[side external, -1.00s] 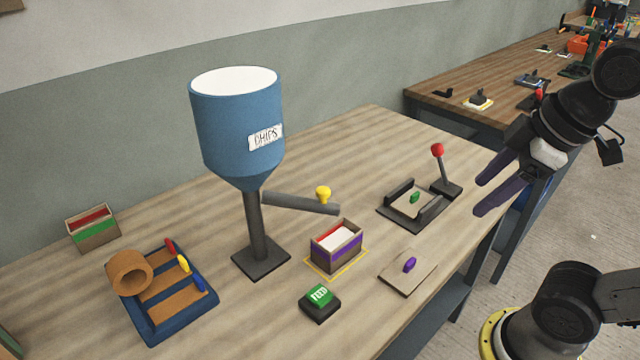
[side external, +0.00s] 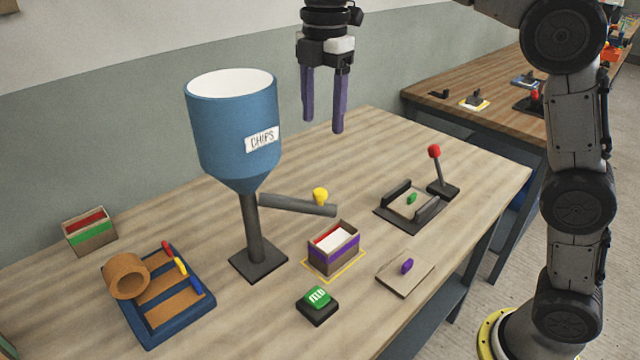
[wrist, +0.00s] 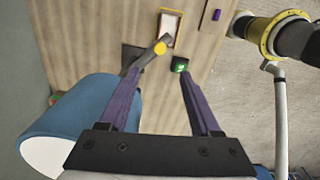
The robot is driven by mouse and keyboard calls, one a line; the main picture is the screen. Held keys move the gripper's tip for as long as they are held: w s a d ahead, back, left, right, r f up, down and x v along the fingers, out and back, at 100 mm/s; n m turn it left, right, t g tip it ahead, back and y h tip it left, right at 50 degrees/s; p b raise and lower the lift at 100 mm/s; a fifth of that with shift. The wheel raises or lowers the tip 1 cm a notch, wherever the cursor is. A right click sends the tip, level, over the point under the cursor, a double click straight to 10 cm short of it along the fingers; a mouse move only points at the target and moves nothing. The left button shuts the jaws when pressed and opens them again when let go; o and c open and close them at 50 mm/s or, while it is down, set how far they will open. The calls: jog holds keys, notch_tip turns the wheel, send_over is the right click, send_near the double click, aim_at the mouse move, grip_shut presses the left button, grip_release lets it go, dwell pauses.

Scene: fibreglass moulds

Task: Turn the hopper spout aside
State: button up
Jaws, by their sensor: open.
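The blue hopper (side external: 225,150) with a CHIPS label stands on a dark post and square base at the table's middle left. Its grey spout (side external: 290,204) points right, with a yellow knob (side external: 320,195) on top near the free end. That end is over or close to the box with the purple band (side external: 321,255). In the wrist view the hopper (wrist: 85,125) is at left and the yellow knob (wrist: 160,48) shows past the left finger. My gripper (side external: 322,125) is open and empty, pointing down, above and apart from the knob.
A green FEED button (side external: 317,297) sits in front of the box. A red-knobbed lever (side external: 436,165) and dark fixture (side external: 395,212) are at right, with a purple-knobbed board (side external: 405,272) nearer. A blue rack (side external: 170,325) and green-banded box (side external: 90,232) are at left.

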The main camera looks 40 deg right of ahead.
aim_at(320, 191)
jog(key=f, duration=1.4)
jog(key=shift+w+a+f, duration=0.1)
jog(key=shift+a+f, duration=0.15)
jog(key=shift+f, duration=0.15)
grip_shut()
jog(key=shift+r, duration=0.1)
dwell(0.7)
